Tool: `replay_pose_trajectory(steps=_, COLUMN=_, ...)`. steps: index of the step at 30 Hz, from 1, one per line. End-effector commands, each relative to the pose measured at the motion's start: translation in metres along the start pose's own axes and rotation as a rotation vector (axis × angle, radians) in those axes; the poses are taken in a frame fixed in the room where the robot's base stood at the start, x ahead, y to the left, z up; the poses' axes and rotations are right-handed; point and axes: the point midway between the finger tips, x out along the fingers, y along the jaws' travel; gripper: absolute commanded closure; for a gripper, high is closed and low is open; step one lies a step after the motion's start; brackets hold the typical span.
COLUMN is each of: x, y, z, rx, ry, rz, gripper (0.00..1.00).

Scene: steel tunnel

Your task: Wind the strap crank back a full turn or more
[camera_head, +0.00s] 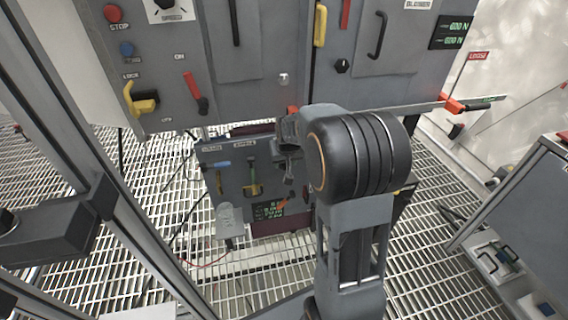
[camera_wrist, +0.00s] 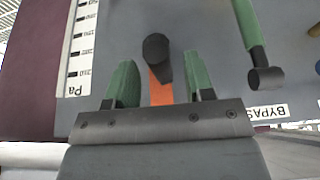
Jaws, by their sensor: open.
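A crank with an orange arm and a dark round knob (camera_wrist: 155,48) stands out from the grey panel in the wrist view. Its orange part also shows on the lower panel in the head view (camera_head: 284,204); no label names it as the strap crank. My gripper (camera_wrist: 161,84) is open, its two green fingers on either side of the orange arm with gaps to both. The knob lies just beyond the fingertips in the picture. In the head view my gripper (camera_head: 290,172) is over the lower panel's right part, partly hidden by my wrist.
A green lever (camera_wrist: 250,28) by a BYPASS label is close on the right in the wrist view, and a Pa scale (camera_wrist: 80,45) is on the left. The upper cabinet (camera_head: 240,75) overhangs the lower panel. A red handle (camera_head: 453,105) sits near a LOOSE label (camera_head: 478,56).

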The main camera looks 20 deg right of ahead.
Motion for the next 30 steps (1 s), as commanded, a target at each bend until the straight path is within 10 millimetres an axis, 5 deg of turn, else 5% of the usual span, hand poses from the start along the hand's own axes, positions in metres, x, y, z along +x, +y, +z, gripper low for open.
replay_pose_trajectory(steps=11, x=0.0033, y=-0.0002, z=-0.0001, rx=0.0, ry=0.0, rz=0.0, gripper=0.52)
replay_pose_trajectory(steps=26, x=0.0032, y=-0.0002, z=0.0, rx=0.0, ry=0.0, rz=0.0, gripper=0.99)
replay_pose_trajectory(steps=30, x=0.0031, y=-0.0015, z=0.0003, rx=-0.007, ry=-0.003, rz=0.013, gripper=1.0)
